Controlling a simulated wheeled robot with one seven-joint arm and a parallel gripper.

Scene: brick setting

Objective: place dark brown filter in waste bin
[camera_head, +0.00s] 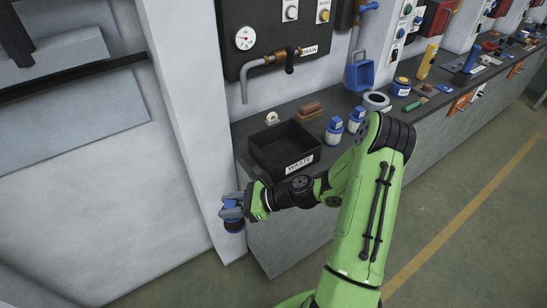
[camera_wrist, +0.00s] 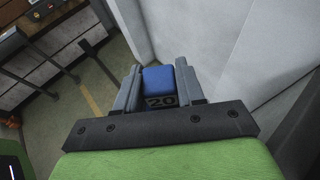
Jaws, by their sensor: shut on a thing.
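My gripper (camera_head: 232,214) is shut on a blue-capped filter (camera_wrist: 159,80), held off the left end of the counter, over the floor. The waste bin (camera_head: 299,166) is a black open box labelled "WASTE" on the counter's left end, up and right of my gripper. Its visible inside looks empty.
Two blue-and-white canisters (camera_head: 333,131) stand right of the bin. Brown blocks (camera_head: 308,112) and a small cream roll (camera_head: 272,118) lie behind it. A pipe (camera_head: 245,85) hangs above the counter (camera_head: 250,133). A white wall post (camera_head: 185,110) stands close left of my gripper.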

